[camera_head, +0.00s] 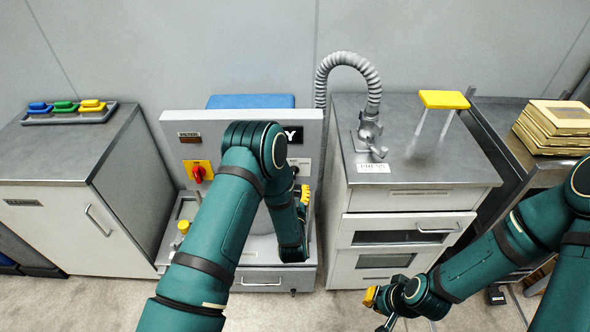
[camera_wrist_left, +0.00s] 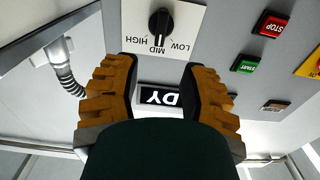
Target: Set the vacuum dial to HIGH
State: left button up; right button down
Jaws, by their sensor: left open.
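The vacuum dial is a black knob (camera_wrist_left: 160,24) on a white plate (camera_wrist_left: 176,40) marked LOW, MID and HIGH, upside down in the left wrist view. The knob stands upright in that view, in line with MID; its exact pointer end is hard to tell. In the head view the knob (camera_head: 295,171) is partly hidden by my left arm. My left gripper (camera_wrist_left: 160,68) is open and empty, its orange fingers apart in front of the panel. The dial lies beyond the fingertips, not between them. In the head view my right gripper (camera_head: 377,306) is low, over the floor, away from the panel.
A red-and-yellow switch (camera_head: 199,173) is left on the panel. A grey hose (camera_head: 350,62) and steel-topped cabinet (camera_head: 410,150) stand close right.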

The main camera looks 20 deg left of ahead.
aim_at(293, 169)
pick_arm(q)
jog(key=x, duration=0.8)
jog(key=shift+w+a, duration=0.1)
jog(key=shift+w, duration=0.3)
jog(key=shift+o, duration=0.2)
jog(key=shift+s, duration=0.1)
grip_shut()
